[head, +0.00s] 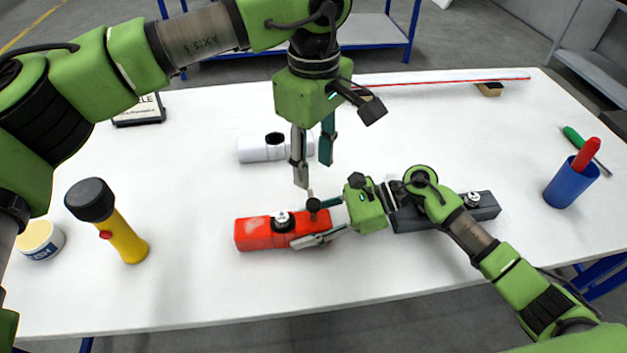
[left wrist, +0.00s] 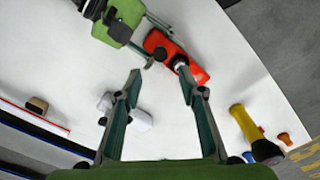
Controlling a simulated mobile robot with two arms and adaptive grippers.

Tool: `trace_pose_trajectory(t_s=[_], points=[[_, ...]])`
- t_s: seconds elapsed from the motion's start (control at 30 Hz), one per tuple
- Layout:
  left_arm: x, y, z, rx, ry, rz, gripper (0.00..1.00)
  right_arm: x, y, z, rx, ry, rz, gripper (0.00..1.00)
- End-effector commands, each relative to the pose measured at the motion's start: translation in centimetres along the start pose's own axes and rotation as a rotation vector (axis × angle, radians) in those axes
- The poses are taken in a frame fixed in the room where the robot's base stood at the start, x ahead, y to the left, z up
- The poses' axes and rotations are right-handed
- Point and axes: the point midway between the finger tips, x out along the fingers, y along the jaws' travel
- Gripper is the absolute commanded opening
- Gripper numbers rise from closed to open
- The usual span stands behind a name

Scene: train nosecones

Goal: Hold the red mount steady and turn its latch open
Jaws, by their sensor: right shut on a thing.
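The red mount (head: 258,236) lies on the white table near its front, with a round silver fitting (head: 282,219) on top and a black knob (head: 314,205) at its right end. I cannot tell which of these is the latch. My right gripper (head: 322,222) is shut on the right end of the mount, one finger on each side. My left gripper (head: 313,174) points down above and behind the mount, open and empty, its fingertips apart from it. In the left wrist view the red mount (left wrist: 194,72) shows beyond the open fingers (left wrist: 159,73).
A white mount (head: 258,150) stands behind the left gripper. A dark grey mount (head: 485,208) lies right, partly behind my right arm. A yellow flashlight (head: 124,239) and a tub (head: 40,241) are at left. A blue cup (head: 571,186) stands at right.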

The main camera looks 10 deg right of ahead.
Motion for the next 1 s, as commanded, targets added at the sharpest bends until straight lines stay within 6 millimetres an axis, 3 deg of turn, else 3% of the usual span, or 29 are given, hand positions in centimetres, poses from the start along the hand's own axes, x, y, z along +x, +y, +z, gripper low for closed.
trace_pose_trajectory(t_s=[0.2, 0.6, 0.63, 0.7, 1.0], points=[[-2.3, 0.0, 0.0, -0.001, 0.0, 0.0, 0.37, 0.0, 0.0, 0.0, 0.0, 0.001, 0.001, 0.13], [-2.6, 0.0, 0.0, 0.0, -0.001, 0.0, 0.37, 0.0, 0.0, 0.0, 0.0, 0.001, 0.001, 0.13], [-2.6, 0.0, 0.0, 0.0, -0.001, 0.0, 0.37, 0.0, 0.0, 0.0, 0.0, 0.001, 0.001, 0.41], [-2.6, 0.0, 0.0, 0.0, -0.001, 0.0, 0.37, 0.0, 0.0, 0.0, 0.0, 0.001, 0.001, 0.58], [-2.5, 0.0, 0.0, 0.0, -0.001, 0.0, 0.37, 0.0, 0.0, 0.0, 0.0, 0.0, 0.0, 0.58]])
